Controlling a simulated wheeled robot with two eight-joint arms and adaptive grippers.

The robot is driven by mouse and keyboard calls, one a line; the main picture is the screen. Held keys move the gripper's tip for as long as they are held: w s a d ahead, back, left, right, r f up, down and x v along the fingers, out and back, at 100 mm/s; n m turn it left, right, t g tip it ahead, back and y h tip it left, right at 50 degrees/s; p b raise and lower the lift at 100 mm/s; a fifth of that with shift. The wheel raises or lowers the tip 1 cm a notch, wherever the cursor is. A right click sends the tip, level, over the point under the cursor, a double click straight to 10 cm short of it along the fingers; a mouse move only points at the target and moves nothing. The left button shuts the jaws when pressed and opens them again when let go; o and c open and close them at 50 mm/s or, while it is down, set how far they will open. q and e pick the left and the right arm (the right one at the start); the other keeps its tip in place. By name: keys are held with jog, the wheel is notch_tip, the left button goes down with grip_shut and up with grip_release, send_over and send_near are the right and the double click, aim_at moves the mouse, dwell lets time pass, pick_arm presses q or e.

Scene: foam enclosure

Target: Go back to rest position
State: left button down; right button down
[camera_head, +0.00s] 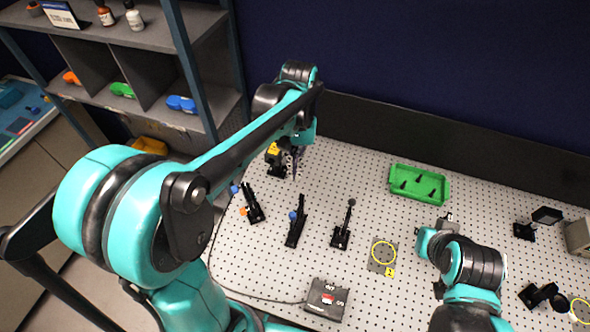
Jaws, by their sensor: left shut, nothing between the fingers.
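My left arm reaches in from the left across the perforated white table (372,214). My left gripper (295,172) hangs at its far end, pointing down, shut and empty. It is just right of a yellow-and-black device (273,155) near the table's back left. Whether they touch I cannot tell. My right arm is folded at the lower right. Its gripper area near the grey plate is mostly hidden by the arm, so its fingers do not show clearly.
Several black clamps, such as the middle one (342,226), stand on the table. A green tray (419,184) lies at the back. A grey box (326,298) with a cable is at the front. A shelf (150,60) with coloured items stands left. Black fixtures (538,221) stand right.

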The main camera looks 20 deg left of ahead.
dwell(0.5)
pick_arm(q)
jog(key=s+a+m+t, duration=0.2)
jog(key=s+a+t, duration=0.1)
jog(key=s+t, duration=0.6)
notch_tip(320, 180, down, 18)
jog(key=b, duration=1.8)
jog(key=shift+w+r+t, duration=0.25)
jog(key=shift+w+t, duration=0.15)
